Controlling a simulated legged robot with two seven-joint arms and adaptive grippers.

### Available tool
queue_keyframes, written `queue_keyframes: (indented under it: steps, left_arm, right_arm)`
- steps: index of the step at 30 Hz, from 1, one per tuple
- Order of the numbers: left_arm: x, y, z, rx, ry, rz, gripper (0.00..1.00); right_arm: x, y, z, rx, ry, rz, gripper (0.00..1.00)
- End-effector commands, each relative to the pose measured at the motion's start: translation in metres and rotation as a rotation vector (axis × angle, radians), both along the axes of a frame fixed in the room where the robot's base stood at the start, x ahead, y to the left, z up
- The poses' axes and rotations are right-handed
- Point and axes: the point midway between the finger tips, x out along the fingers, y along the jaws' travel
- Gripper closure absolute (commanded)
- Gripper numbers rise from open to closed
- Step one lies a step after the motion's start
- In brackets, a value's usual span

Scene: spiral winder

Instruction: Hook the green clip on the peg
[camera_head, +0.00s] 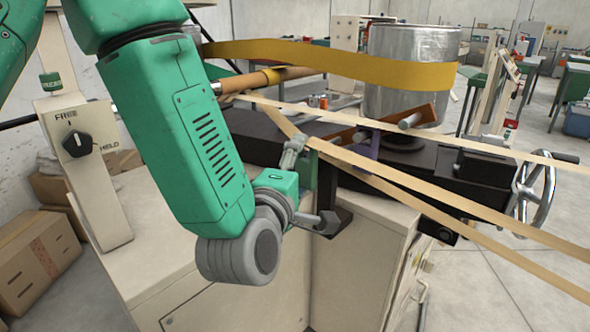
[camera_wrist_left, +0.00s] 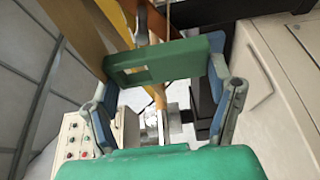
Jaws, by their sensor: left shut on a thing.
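The green clip (camera_wrist_left: 180,62), a flat plate with a rectangular slot, spans the space between the two blue-padded fingers of my left gripper (camera_wrist_left: 163,98) in the left wrist view. The gripper is shut on it. In the head view my left gripper (camera_head: 312,185) is beside the dark machine bed, at the near edge of the cabinet; the clip is a narrow green strip there, partly hidden. A grey rod (camera_wrist_left: 142,22) lies just beyond the clip's upper edge in the wrist view; I cannot tell whether it is the peg or whether they touch. My right gripper is not in view.
Tan strips (camera_head: 440,208) run diagonally past my left gripper. A wide yellow band (camera_head: 330,62) passes behind, near a silver drum (camera_head: 412,70). A handwheel (camera_head: 533,195) stands at right. A knob panel (camera_head: 77,140) is at left, with cardboard boxes (camera_head: 38,262) on the floor.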

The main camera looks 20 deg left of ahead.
Motion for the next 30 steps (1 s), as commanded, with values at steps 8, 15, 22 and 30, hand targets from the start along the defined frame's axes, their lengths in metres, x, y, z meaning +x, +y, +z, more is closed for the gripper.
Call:
queue_keyframes:
  steps: [8,15,22,30]
  left_arm:
    - [0.016,-0.007,-0.001,0.002,-0.001,-0.001,0.58]
    - [0.029,-0.013,-0.003,0.002,0.0,0.0,0.58]
    - [0.042,-0.017,-0.003,0.003,-0.001,0.0,0.58]
    - [0.057,-0.022,-0.004,0.003,0.0,-0.001,0.58]
  right_arm:
    - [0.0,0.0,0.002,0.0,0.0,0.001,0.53]
    - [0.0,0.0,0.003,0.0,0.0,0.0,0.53]
    - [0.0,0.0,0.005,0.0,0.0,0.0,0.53]
    - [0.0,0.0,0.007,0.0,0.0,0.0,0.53]
